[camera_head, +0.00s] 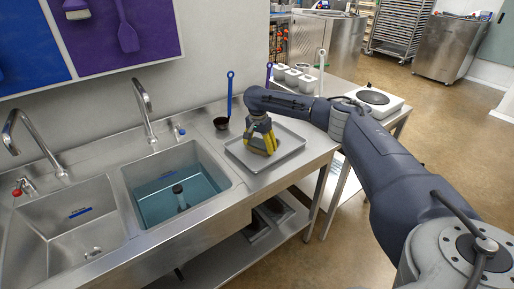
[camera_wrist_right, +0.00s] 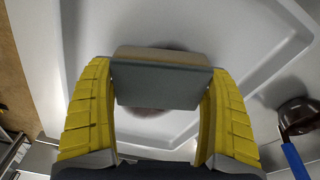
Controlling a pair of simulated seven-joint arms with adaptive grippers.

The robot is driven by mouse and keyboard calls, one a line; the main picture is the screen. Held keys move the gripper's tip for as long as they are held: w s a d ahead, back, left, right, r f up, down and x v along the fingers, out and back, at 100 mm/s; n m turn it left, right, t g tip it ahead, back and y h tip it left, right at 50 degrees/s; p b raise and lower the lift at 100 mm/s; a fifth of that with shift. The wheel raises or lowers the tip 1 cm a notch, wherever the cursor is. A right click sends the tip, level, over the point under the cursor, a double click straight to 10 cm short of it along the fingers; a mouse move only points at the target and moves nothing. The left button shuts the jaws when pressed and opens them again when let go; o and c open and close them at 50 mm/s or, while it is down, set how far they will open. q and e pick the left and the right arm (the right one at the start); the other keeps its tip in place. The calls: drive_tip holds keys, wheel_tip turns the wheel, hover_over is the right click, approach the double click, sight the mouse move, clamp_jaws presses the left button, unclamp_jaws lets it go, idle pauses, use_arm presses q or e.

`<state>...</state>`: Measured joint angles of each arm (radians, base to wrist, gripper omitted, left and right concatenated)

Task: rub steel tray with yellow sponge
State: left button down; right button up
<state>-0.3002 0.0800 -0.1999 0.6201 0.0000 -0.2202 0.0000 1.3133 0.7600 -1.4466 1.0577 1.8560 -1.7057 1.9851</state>
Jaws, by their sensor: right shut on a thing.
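The steel tray (camera_head: 287,148) is a shallow, bare-looking rectangle on the steel counter, right of the sink; it fills much of the right wrist view (camera_wrist_right: 250,40). My right gripper (camera_head: 262,146) is over the tray, pointing down. In the right wrist view its yellow fingers (camera_wrist_right: 160,98) are shut on the sponge (camera_wrist_right: 162,84), a block with a grey face and a tan edge. The sponge is over the tray floor with a dark patch behind it; I cannot tell whether it touches. In the head view the fingers mostly hide it. My left gripper is not in view.
A sink basin with bluish water (camera_head: 170,195) lies left of the tray. White containers (camera_head: 294,76) and a hot plate (camera_head: 373,98) are on the counter beyond my right arm.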

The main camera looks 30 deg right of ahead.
sight(253, 154)
drive_tip(key=shift+w+d+f, duration=0.1)
drive_tip(key=shift+d, duration=1.2)
drive_tip(key=shift+w+d+f, duration=0.1)
drive_tip(key=shift+d, duration=1.2)
drive_tip(key=shift+w+d+r, duration=0.1)
drive_tip(key=shift+w+d, duration=0.1)
drive_tip(key=shift+d, duration=1.25)
drive_tip(key=shift+w+d+r, duration=0.1)
drive_tip(key=shift+w+d, duration=0.05)
drive_tip(key=shift+d, duration=1.3)
drive_tip(key=shift+f, duration=0.1)
drive_tip(key=shift+a, duration=0.5)
drive_tip(key=shift+s+a, duration=0.2)
drive_tip(key=shift+a, duration=1.4)
drive_tip(key=shift+s+a, duration=0.2)
drive_tip(key=shift+a, duration=1.4)
drive_tip(key=shift+s+a+f, duration=0.1)
drive_tip(key=shift+s+a, duration=0.05)
drive_tip(key=shift+a, duration=0.85)
drive_tip(key=shift+s+a+f, duration=0.1)
drive_tip(key=shift+a, duration=0.85)
drive_tip(key=shift+s+a+r, duration=0.1)
drive_tip(key=shift+s+a, duration=0.1)
drive_tip(key=shift+a, duration=1.5)
